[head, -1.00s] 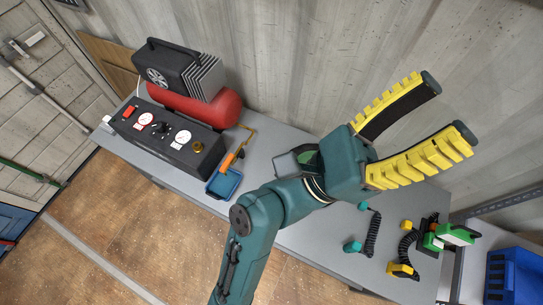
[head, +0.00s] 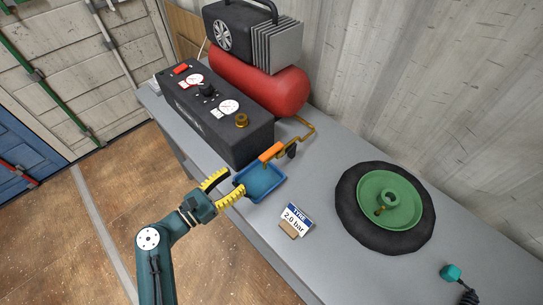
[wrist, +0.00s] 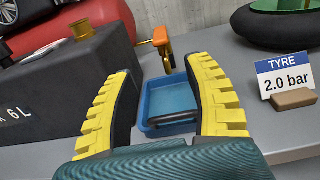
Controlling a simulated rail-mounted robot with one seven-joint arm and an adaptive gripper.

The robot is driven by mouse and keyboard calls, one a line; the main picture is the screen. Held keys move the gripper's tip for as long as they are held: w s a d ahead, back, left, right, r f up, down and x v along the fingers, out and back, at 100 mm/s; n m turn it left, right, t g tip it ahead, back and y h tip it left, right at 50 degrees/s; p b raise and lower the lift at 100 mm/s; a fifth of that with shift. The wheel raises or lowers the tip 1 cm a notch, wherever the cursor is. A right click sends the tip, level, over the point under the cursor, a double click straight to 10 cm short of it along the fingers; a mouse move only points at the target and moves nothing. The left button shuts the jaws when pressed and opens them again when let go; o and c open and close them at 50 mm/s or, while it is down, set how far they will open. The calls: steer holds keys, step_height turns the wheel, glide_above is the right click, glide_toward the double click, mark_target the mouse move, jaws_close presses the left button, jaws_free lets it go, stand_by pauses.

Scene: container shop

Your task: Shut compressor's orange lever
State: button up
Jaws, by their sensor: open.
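The compressor has a red tank (head: 262,83) and a black control box (head: 218,118) with two white gauges, on the left part of the bench. An orange lever (head: 271,152) sits on a brass pipe to the right of the box, above the blue tray (head: 262,186). It also shows in the wrist view (wrist: 161,38), beyond the fingers. My gripper (head: 228,184) is open and empty at the bench's front edge, close to the tray's left side. In the wrist view my gripper (wrist: 165,75) has the tray between its yellow-padded fingers. The lever is apart from the fingers.
A sign reading "TYRE 2.0 bar" (head: 297,217) stands right of the tray. A tyre with a green rim (head: 391,222) lies farther right. The control box is close to my gripper's left. The wall bounds the bench behind.

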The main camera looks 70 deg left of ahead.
mark_target(282, 144)
steer(key=b+x, duration=0.2)
steer(key=x, duration=1.2)
steer(key=shift+w, duration=0.25)
steer(key=shift+c, duration=0.2)
jaws_close()
